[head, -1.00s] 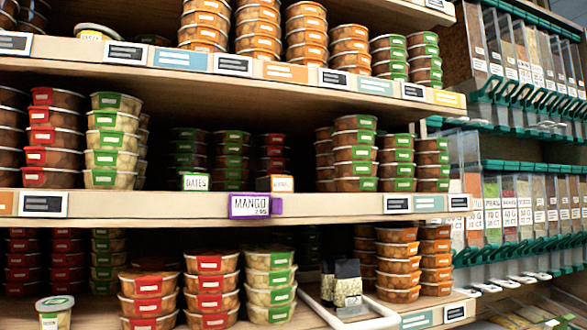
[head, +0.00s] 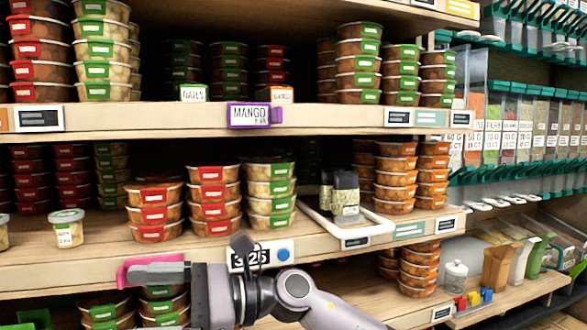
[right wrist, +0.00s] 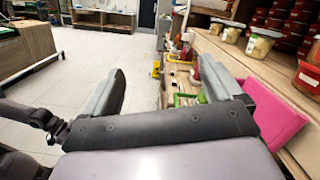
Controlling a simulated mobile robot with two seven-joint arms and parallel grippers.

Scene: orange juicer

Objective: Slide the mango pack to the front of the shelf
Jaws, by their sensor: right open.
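A small pack with an orange and white front (head: 282,95), its small lettering apparently reading mango, stands on the upper shelf (head: 330,118). It is behind the purple MANGO tag (head: 248,114) on that shelf's front edge, which partly hides it. My right gripper (head: 158,272) is in front of the lower shelf edge, below and to the left of the pack and well apart from it. In the right wrist view my right gripper (right wrist: 165,88) has its fingers spread with nothing held between them. My left gripper is in neither view.
A DATES pack (head: 193,93) stands left of the mango pack, with a gap between. Stacked tubs (head: 358,70) stand to the right. A pink tag (head: 150,266) on the lower shelf edge is beside my right gripper. A white tray (head: 350,230) sits on the lower shelf.

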